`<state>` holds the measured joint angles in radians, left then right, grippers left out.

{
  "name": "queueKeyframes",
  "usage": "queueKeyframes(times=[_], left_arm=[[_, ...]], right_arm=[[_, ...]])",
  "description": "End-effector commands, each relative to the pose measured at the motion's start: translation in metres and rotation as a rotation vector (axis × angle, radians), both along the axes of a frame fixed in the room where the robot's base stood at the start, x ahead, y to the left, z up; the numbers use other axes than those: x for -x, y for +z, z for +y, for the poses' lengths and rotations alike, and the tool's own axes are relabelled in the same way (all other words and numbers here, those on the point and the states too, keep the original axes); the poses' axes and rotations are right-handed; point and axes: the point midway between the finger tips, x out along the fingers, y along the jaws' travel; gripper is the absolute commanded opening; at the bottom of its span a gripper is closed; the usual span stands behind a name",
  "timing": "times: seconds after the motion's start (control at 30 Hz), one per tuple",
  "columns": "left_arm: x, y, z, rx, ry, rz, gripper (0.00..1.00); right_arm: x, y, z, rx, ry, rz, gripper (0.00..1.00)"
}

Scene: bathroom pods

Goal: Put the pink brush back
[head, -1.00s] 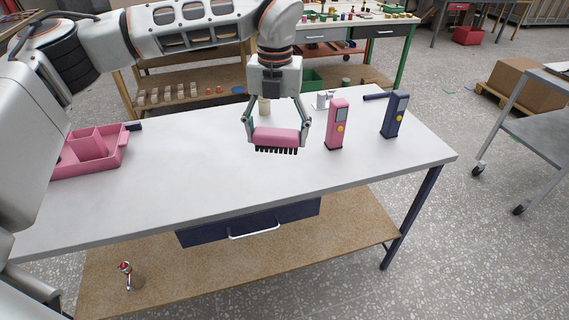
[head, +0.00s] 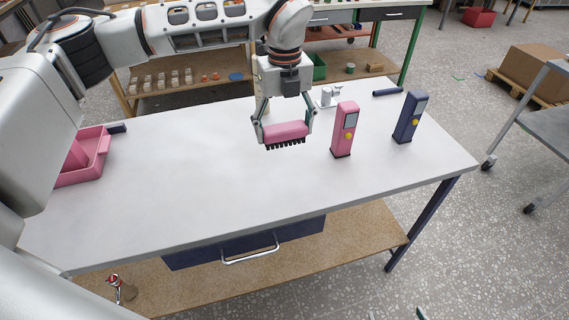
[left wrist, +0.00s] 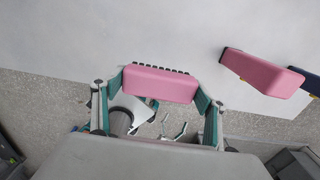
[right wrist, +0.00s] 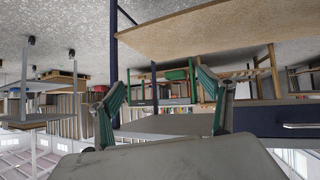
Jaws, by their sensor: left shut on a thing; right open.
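The pink brush (head: 285,131) has a block-shaped pink body with dark bristles pointing down. My left gripper (head: 286,138) is shut on its two ends and holds it level over the white table; the gap beneath is hard to judge. In the left wrist view the brush (left wrist: 160,84) lies between both fingers. A pink compartmented tray (head: 100,160) stands at the table's left, partly hidden by my arm. My right gripper (right wrist: 160,85) is open and empty, low in front of the table; tips of it seem to show at the head view's bottom edge.
A pink upright device (head: 344,130) with a yellow button stands right of the brush, a dark blue one (head: 410,117) farther right. A dark blue cylinder (head: 387,92) and a small white item (head: 328,96) lie behind. The table's middle and front are clear.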

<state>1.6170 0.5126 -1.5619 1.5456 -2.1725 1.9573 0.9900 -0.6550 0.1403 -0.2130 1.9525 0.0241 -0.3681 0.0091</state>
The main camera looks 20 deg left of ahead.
Motion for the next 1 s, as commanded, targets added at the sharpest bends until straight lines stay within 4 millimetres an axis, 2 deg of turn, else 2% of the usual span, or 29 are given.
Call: queueKeyframes(times=[0.1, 0.3, 0.57, 0.83, 1.0], left_arm=[[0.001, -0.031, 0.0, 0.001, -0.001, 0.004, 0.52], [0.001, -0.067, 0.0, 0.001, -0.001, 0.002, 0.52], [0.0, -0.085, 0.0, 0.001, -0.001, 0.001, 0.52], [0.001, -0.12, 0.0, 0.001, -0.002, 0.001, 0.52], [0.0, -0.122, 0.0, 0.001, -0.002, -0.001, 0.52]], right_arm=[[-0.003, 0.005, 0.0, 0.0, 0.0, -0.006, 0.79], [-0.008, 0.015, 0.0, -0.002, -0.001, -0.022, 0.79], [-0.009, 0.017, 0.0, -0.003, 0.0, -0.024, 0.79], [-0.007, 0.016, 0.0, -0.002, 0.0, -0.017, 0.79], [-0.006, 0.015, 0.0, -0.002, -0.001, -0.015, 0.79]])
